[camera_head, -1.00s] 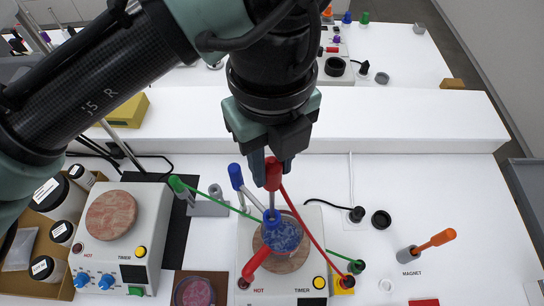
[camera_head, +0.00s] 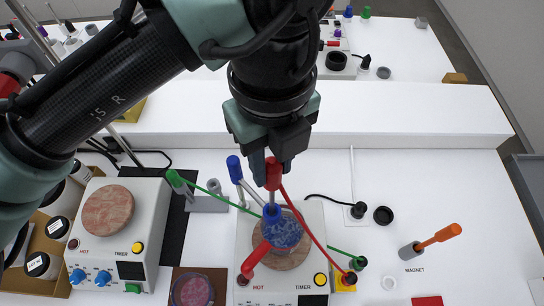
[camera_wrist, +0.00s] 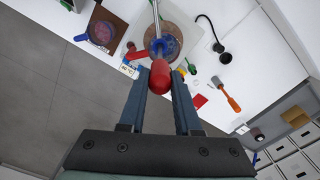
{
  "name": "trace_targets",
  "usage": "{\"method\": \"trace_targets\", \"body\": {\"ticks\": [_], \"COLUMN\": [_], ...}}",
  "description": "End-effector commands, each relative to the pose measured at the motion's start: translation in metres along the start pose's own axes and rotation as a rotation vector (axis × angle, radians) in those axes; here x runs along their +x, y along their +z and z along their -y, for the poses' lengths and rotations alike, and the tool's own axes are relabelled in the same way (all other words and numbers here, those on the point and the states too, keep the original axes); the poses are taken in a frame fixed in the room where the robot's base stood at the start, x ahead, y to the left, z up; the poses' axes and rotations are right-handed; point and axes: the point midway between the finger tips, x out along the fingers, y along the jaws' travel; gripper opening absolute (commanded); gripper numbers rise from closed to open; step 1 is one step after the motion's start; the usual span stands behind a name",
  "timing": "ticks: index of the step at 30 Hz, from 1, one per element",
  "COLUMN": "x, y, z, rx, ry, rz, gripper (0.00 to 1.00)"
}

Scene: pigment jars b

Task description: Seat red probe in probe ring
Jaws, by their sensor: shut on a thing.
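My gripper (camera_head: 273,160) is shut on the red handle of the red probe (camera_head: 273,175), held upright above the flask. The handle also shows between the fingers in the wrist view (camera_wrist: 160,78). The metal shaft runs down to the blue collar (camera_head: 272,213) at the flask's neck. The tip is hidden, and I cannot tell whether it is inside the collar. A red cable runs from the handle to the lower right. The flask (camera_head: 284,236) has blue contents and stands on the right hot plate. I cannot identify the probe ring for certain.
A blue-handled probe (camera_head: 234,168) leans left of the red one. A red handle (camera_head: 255,259) sticks out at the flask's front. Another hot plate (camera_head: 150,215) stands left. The table at right is mostly clear around the orange-handled magnet (camera_head: 440,236).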

Motion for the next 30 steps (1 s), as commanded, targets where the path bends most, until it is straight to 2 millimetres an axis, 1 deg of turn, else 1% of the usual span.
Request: {"method": "trace_targets", "body": {"ticks": [30], "x": [0.027], "y": [0.000], "z": [0.000], "rx": [0.001], "ry": [0.000], "rz": [-0.001], "gripper": [0.00]}}
